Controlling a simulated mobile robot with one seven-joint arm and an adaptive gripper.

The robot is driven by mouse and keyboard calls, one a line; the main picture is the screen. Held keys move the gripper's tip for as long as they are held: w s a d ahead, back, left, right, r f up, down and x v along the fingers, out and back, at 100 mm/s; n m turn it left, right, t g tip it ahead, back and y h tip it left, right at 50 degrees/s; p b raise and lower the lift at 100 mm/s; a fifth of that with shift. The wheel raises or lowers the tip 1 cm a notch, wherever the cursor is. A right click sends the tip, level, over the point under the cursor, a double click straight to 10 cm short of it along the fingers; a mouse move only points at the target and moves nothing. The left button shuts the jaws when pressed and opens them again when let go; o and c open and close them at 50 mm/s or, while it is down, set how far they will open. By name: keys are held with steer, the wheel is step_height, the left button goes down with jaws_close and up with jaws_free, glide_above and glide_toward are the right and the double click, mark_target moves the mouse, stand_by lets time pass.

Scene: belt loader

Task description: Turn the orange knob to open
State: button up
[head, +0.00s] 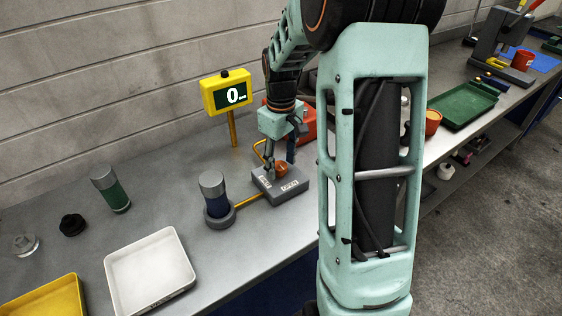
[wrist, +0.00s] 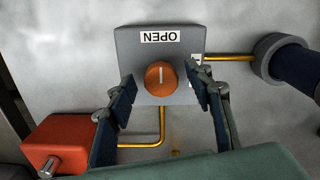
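The orange knob (head: 281,169) sits on a grey block (head: 290,194) with white labels on the bench. In the wrist view the knob (wrist: 160,78) shows a white line pointing toward the OPEN label (wrist: 160,37), which appears upside down. A second label at the block's right edge is mostly hidden by a finger. My gripper (wrist: 160,90) is open, with one finger on each side of the knob and a visible gap on both sides. In the head view my gripper (head: 279,160) is over the block, partly covering the knob.
A yellow display (head: 226,91) reading 0 stands behind. A blue cylinder (head: 217,203) in a grey base joins the block by a yellow pipe (head: 250,199). A red box (wrist: 68,143) is close by. A white tray (head: 150,270) and a green cylinder (head: 111,189) are left.

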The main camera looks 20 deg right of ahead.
mark_target(281, 166)
steer(key=shift+r, duration=0.1)
step_height(281, 166, up, 12)
stand_by(0.5)
